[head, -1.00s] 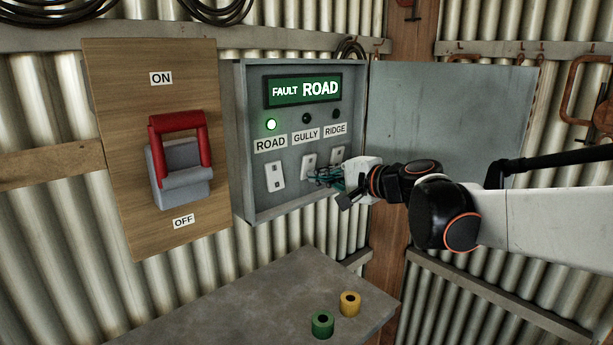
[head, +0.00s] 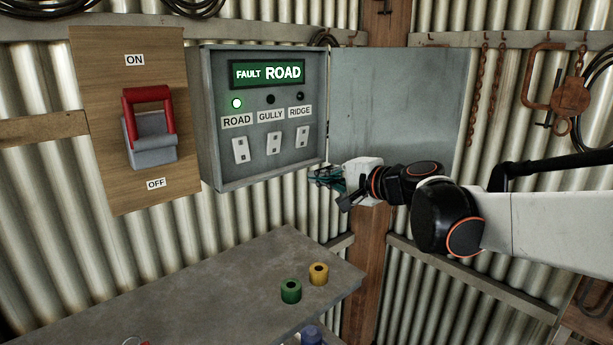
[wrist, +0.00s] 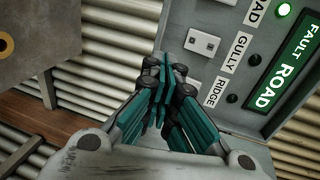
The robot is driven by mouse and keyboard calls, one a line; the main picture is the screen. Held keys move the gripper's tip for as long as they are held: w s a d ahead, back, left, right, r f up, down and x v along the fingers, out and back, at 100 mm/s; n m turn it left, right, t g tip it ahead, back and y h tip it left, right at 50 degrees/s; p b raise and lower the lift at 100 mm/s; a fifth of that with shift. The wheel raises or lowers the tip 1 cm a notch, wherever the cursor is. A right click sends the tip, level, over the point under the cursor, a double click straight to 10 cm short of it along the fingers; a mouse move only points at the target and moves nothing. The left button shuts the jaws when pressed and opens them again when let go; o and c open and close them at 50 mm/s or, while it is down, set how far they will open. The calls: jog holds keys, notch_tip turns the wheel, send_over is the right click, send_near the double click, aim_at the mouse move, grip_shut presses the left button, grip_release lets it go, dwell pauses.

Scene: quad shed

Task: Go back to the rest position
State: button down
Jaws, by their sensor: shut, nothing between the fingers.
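My gripper (head: 322,177) is shut and empty, in the air just right of and below the lower right corner of the grey switch box (head: 212,125). In the wrist view its teal fingers (wrist: 163,92) are together, with the box (wrist: 215,110) beyond them. The box door (head: 395,110) stands open to the right, partly behind my wrist. The display (head: 268,73) reads FAULT ROAD. The lamp above ROAD (head: 236,103) is lit green; the lamps above GULLY and RIDGE are dark. Under the labels are three white switches (head: 274,143).
A red-handled lever (head: 150,125) on a wooden board is at the left, its handle up towards ON. A grey bench (head: 190,300) below holds a green roll (head: 291,291) and a yellow roll (head: 318,273). A rusty clamp (head: 570,95) and chains hang on the right wall.

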jog(key=s+d+f+n+g+h+b, duration=0.2)
jog(key=s+f+b, duration=0.8)
jog(key=f, duration=0.6)
jog(key=s+d+f+n+g+h+b, duration=0.1)
jog(key=s+d+f+n+h+b, duration=0.3)
jog(key=s+f+b, duration=0.6)
jog(key=s+d+f+n+g+h+b, duration=0.2)
jog(key=s+f+b, duration=0.8)
jog(key=f, duration=1.2)
jog(key=s+d+n+h, duration=0.1)
jog(key=d+n, duration=0.1)
jog(key=shift+f+n+g, duration=0.15)
jog(key=shift+n+g, duration=0.15)
jog(key=shift+n, duration=0.1)
jog(key=shift+w+d, duration=0.1)
